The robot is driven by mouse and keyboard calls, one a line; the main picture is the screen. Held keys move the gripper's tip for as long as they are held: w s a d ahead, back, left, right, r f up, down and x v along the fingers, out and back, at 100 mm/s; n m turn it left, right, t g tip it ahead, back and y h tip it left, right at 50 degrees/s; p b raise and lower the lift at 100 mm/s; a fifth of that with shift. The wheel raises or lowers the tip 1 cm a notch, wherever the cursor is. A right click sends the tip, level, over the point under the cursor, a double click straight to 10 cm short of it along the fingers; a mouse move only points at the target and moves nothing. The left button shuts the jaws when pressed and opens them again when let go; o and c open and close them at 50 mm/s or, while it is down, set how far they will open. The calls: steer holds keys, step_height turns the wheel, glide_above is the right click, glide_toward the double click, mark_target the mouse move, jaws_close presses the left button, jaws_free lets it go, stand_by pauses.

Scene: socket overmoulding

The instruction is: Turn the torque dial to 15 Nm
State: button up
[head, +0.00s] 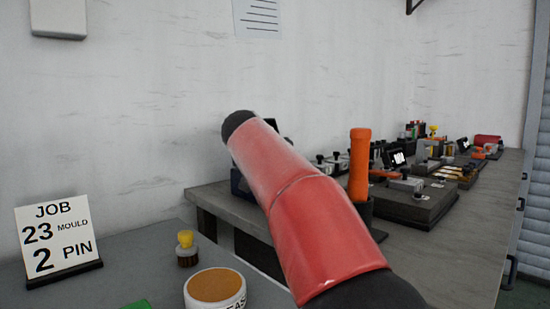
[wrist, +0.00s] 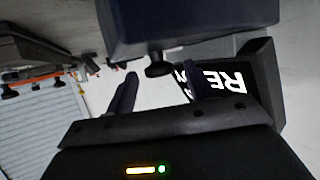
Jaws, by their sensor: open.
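In the wrist view a small black knob (wrist: 158,69), which looks like the torque dial, sticks out from a dark blue box (wrist: 190,25). My gripper (wrist: 157,84) is open, with one finger on each side of the knob in the picture. I cannot tell whether either finger touches it. No scale or number on the dial is readable. A tilted screen (wrist: 225,82) beside the right finger shows white letters starting "RE". In the head view my red arm hides the gripper and most of the dark blue box (head: 239,186).
An orange-handled tool (head: 359,165) stands in a dark holder right of my arm. The long grey bench (head: 470,240) carries several fixtures further back. On the near table are a job sign (head: 56,238), a yellow-topped brush (head: 187,248) and a round tub (head: 215,289).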

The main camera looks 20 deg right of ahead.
steer(key=c, duration=1)
steer(key=shift+o, duration=0.2)
steer(key=shift+w+a+m+g+h, duration=0.2)
steer(key=shift+w+m+g+h, duration=0.05)
steer(key=shift+m+g+h, duration=0.3)
steer(key=shift+m+g+h+p, duration=0.35)
steer(key=shift+m+g, duration=0.1)
steer(key=shift+m, duration=0.1)
steer(key=shift+w+r+m+g+h+p, duration=0.1)
steer(key=shift+r+m+g+h+p, duration=0.05)
steer(key=shift+m+g+h+p, duration=0.55)
steer(key=shift+m+g, duration=0.4)
steer(key=shift+m, duration=0.1)
steer(key=o, duration=1)
steer(key=shift+c, duration=0.2)
